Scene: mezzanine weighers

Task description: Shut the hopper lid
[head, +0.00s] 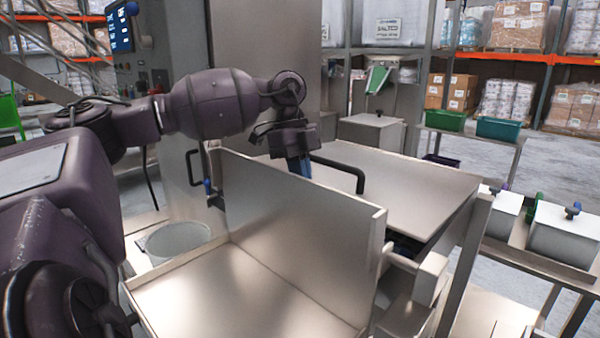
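The hopper lid (420,190) is a broad, flat metal panel with a black bar handle (345,172) near its left side. It lies at a slight slope, and a dark gap shows under its right front corner. My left gripper (301,168) points down beside the left end of the handle, above the lid's left part. Its blue fingertips are partly hidden behind an upright metal panel (290,235). I cannot tell whether they touch the handle or the lid, or whether they are open. My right gripper is out of view.
A bare metal tray (235,295) lies in front of the upright panel. A round metal bucket (178,241) stands left of it. Lidded metal bins (565,235) line the right side. Green (445,120) and teal (505,129) crates sit on a table behind.

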